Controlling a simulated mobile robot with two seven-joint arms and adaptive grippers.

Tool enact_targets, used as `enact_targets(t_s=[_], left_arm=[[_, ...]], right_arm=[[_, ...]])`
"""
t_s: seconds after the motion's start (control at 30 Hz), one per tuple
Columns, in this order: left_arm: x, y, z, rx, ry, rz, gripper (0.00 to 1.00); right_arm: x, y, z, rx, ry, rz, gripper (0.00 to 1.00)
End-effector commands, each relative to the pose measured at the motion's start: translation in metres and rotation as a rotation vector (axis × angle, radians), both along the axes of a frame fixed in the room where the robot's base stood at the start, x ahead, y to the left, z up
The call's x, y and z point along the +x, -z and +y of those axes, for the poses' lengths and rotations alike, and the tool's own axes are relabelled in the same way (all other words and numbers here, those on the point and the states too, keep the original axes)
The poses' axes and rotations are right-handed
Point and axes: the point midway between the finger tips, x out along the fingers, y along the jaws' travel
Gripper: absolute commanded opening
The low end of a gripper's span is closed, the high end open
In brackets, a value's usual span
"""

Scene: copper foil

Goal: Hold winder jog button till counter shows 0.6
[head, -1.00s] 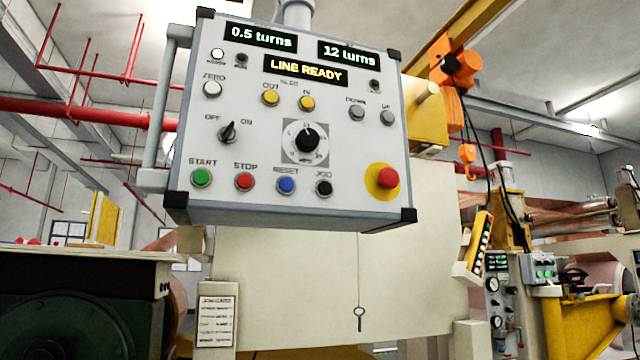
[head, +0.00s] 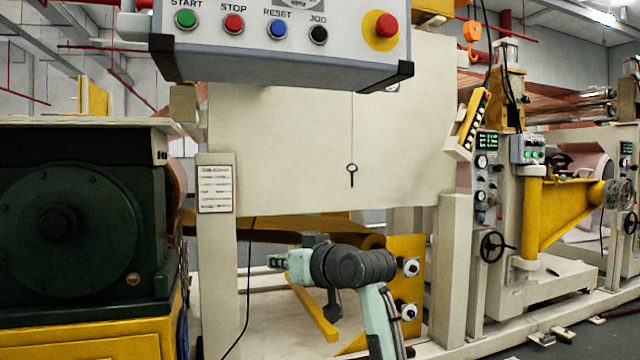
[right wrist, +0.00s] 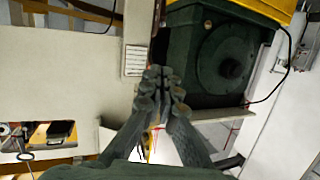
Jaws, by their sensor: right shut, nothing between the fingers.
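The grey control panel (head: 270,62) hangs at the top of the head view, with only its lower part showing. Its black JOG button (head: 318,35) is the rightmost of the bottom row, beside the blue RESET button (head: 278,30). The counter displays are out of view. My right gripper (head: 275,261) is well below the panel, apart from the button, and points left. In the right wrist view its fingers (right wrist: 161,76) are closed together and empty. My left gripper is not in view.
A red emergency stop button (head: 386,25) sits on a yellow disc at the panel's right. A pull ring (head: 352,170) hangs on a cord below the panel. A dark green motor housing (head: 70,225) stands at the left. A cream post (head: 216,260) carries a label.

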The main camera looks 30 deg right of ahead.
Motion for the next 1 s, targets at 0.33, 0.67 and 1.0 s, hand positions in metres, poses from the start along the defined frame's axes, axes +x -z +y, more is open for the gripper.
enact_targets(t_s=[0.33,0.67,1.0], left_arm=[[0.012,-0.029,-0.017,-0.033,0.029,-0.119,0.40],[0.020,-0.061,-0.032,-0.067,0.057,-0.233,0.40],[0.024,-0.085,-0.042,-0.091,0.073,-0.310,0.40]], right_arm=[[-0.037,-0.172,-0.006,0.047,-0.057,-0.318,0.00],[-0.122,-0.311,-0.010,0.069,-0.126,-0.616,0.00],[-0.204,-0.387,-0.012,0.070,-0.183,-0.820,0.00]])
